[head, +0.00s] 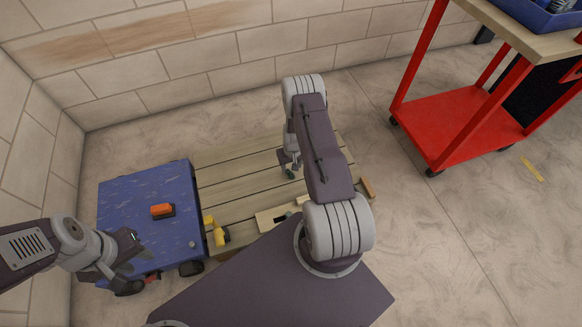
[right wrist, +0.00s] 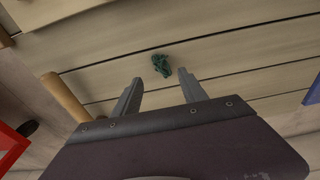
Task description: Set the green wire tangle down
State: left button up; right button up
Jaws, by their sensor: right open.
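The green wire tangle (right wrist: 161,65) is a small dark green clump on the pale wooden planks (right wrist: 240,50), just beyond my right fingertips. My right gripper (right wrist: 159,84) is open, its two fingers apart and nothing between them. In the head view the tangle (head: 290,174) shows small and dark under my right gripper (head: 289,163), partly covered by it. My left gripper (head: 129,259) is at the lower left, over the front of the blue cart, with its fingers apart and empty.
The blue cart (head: 125,200) carries an orange-topped block (head: 162,211). A yellow tool (head: 216,231) lies near the planks' left front edge, with light wooden pieces (head: 270,217) to its right. A wooden cylinder (right wrist: 66,97) lies near my right gripper. A red trolley (head: 455,125) stands at right.

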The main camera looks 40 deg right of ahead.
notch_tip(320, 180, up, 5)
jog(key=p, duration=0.2)
notch_tip(320, 180, up, 10)
jog(key=n, duration=0.1)
send_over(292, 175)
jog(key=w+a, duration=0.1)
jog(key=a, duration=0.4)
jog(key=s+a+r, duration=0.1)
jog(key=a+r, duration=0.3)
jog(key=r, duration=0.2)
jog(key=s+a+r+n, duration=0.2)
jog(key=s+a+r, duration=0.7)
jog(key=s+r, duration=0.3)
pick_arm(q)
notch_tip(292, 175, up, 38)
jog(key=p, duration=3.5)
jog(key=shift+r, duration=0.2)
pick_arm(e)
notch_tip(292, 175, up, 35)
jog(key=s, duration=0.1)
jog(key=shift+a+y, duration=0.15)
jog(key=shift+y, duration=0.25)
jog(key=shift+s+r, duration=0.1)
